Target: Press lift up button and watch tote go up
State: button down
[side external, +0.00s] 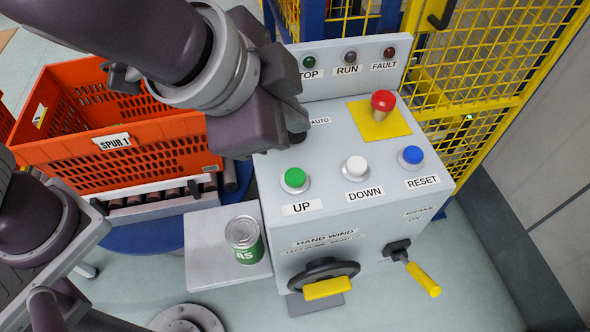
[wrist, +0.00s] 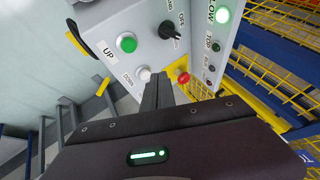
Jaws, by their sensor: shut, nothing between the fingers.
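The green UP button (side external: 294,178) sits at the left of the grey control box's sloped top, and it also shows in the wrist view (wrist: 127,43). The white DOWN button (side external: 355,166) is to its right. My gripper (side external: 297,137) is shut and empty, its tip over the panel just behind the UP button in the side view. In the wrist view the shut fingers (wrist: 158,92) lie beside the DOWN button (wrist: 144,73). I see no contact with the green button. The orange tote (side external: 160,162), labelled SPUR 1, rests on rollers at left, partly hidden by my arm.
A blue RESET button (side external: 411,155) and a red mushroom button (side external: 382,103) are on the box. A black selector knob (wrist: 169,31) stands near UP. A hand wheel (side external: 324,274) and can (side external: 244,240) are in front. Yellow mesh fencing (side external: 470,70) stands behind right.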

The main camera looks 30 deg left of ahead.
aim_at(293, 177)
notch_tip(293, 177, down, 8)
jog(key=shift+r, duration=0.2)
dwell(2.1)
jog(key=shift+f, duration=0.4)
